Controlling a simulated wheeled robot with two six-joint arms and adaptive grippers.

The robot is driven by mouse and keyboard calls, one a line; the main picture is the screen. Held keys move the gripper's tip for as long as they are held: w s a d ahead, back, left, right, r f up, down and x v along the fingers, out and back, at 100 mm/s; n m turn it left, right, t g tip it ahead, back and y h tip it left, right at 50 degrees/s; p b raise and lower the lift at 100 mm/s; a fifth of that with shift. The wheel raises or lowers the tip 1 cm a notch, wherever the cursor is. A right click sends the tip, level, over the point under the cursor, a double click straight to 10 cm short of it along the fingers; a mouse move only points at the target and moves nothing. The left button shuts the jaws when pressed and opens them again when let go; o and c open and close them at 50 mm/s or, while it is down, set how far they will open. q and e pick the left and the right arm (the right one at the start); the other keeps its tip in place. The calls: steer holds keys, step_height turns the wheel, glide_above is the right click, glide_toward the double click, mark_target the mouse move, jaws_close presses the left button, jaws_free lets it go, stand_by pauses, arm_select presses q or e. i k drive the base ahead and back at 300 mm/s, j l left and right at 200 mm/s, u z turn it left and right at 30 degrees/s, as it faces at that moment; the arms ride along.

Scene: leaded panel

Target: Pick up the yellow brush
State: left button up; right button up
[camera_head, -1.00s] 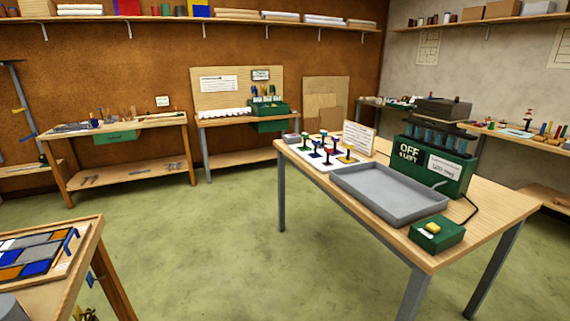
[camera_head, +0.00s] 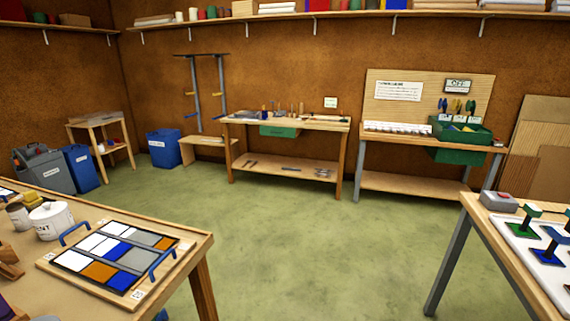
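I cannot make out a yellow brush for certain. At the right edge, a white board (camera_head: 541,279) on the near right table holds green (camera_head: 524,219) and blue (camera_head: 550,247) upright-handled pieces, cut off by the frame; I cannot tell if they are brushes. On the back right bench, small tools with coloured handles, one yellow (camera_head: 458,106), hang above a green bin (camera_head: 461,131); their kind is too small to tell. Neither of my grippers is in view.
A near left table (camera_head: 205,243) holds a leaded panel with blue handles (camera_head: 118,256) and a white pot (camera_head: 51,220). A wooden bench (camera_head: 285,124) stands at the back wall. Blue bins (camera_head: 163,148) stand at the far left. The green floor (camera_head: 320,245) between the tables is clear.

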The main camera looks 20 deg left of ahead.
mark_target(32, 201)
steer(key=i+u, duration=0.1)
steer(key=i, duration=0.45)
steer(key=i+u, duration=0.15)
steer(key=i, duration=0.4)
steer(key=i+l+u, duration=0.1)
steer(key=i, duration=0.5)
steer(key=i+l+u, duration=0.15)
steer(key=i, duration=0.4)
steer(key=i+l+u, duration=0.1)
steer(key=i, duration=0.45)
steer(key=i+j+u, duration=0.35)
steer(key=u, duration=0.15)
steer(key=i+j+u, duration=0.15)
steer(key=i+u, duration=0.85)
steer(key=i+l+u, duration=0.1)
steer(key=i+u, duration=0.35)
steer(key=i+l+u, duration=0.25)
steer(key=u, duration=0.25)
steer(key=i, duration=0.05)
